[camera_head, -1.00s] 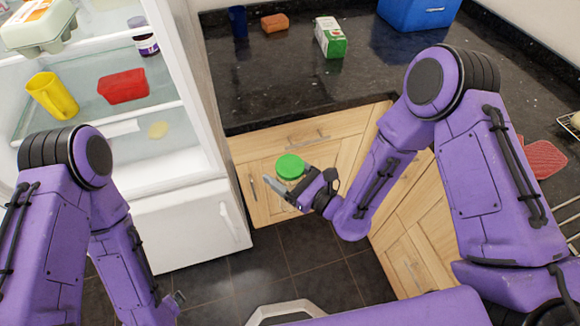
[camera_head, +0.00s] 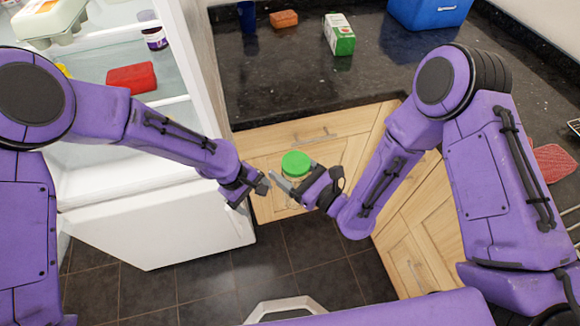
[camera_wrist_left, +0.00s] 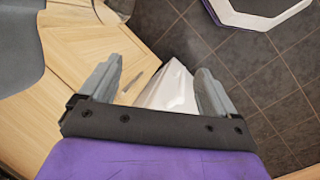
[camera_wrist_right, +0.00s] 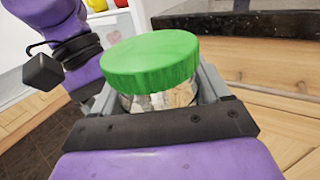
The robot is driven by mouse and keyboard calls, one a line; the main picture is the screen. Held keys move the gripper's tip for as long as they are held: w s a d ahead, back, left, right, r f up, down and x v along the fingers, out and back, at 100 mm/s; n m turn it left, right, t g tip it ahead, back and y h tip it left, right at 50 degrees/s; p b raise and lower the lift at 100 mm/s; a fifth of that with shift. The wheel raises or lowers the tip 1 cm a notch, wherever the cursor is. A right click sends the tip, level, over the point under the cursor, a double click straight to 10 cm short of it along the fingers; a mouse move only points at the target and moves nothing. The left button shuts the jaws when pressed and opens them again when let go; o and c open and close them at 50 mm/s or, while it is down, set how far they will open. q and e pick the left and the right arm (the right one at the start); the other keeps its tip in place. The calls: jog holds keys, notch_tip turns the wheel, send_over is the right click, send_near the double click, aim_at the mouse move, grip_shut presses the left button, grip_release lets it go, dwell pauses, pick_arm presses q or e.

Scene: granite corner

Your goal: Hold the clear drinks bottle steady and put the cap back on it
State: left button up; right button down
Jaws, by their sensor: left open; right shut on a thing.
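A clear bottle (camera_wrist_right: 160,98) with a wide green cap (camera_head: 296,164) is in my right gripper (camera_head: 290,184). In the right wrist view the green cap (camera_wrist_right: 150,60) sits on top of the clear body, just above the fingers. I cannot tell whether it is screwed down. The fingers are shut on the clear body from both sides. My left gripper (camera_head: 252,192) is open and empty, just left of the bottle and a little lower in the head view. Its two spread fingers show in the left wrist view (camera_wrist_left: 158,88), with only background between them.
A white open fridge (camera_head: 150,225) stands at the left. Wooden cabinets (camera_head: 275,145) are behind and to the right. The dark counter (camera_head: 280,85) holds a blue cup (camera_head: 247,16), a brown block (camera_head: 284,18), a carton (camera_head: 339,35) and a blue box (camera_head: 425,12).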

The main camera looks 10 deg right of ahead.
pick_arm(q)
jog(key=w+d+r+y, duration=0.1)
jog(key=w+d+r, duration=0.1)
jog(key=r, duration=0.4)
jog(key=w+d+r+y, duration=0.1)
jog(key=w+d+r, duration=0.1)
jog(key=r, duration=0.4)
notch_tip(320, 180, up, 11)
jog(key=m+y, duration=0.2)
send_over(296, 162)
jog(key=shift+r, duration=0.1)
notch_tip(296, 162, down, 8)
jog(key=shift+f, duration=0.1)
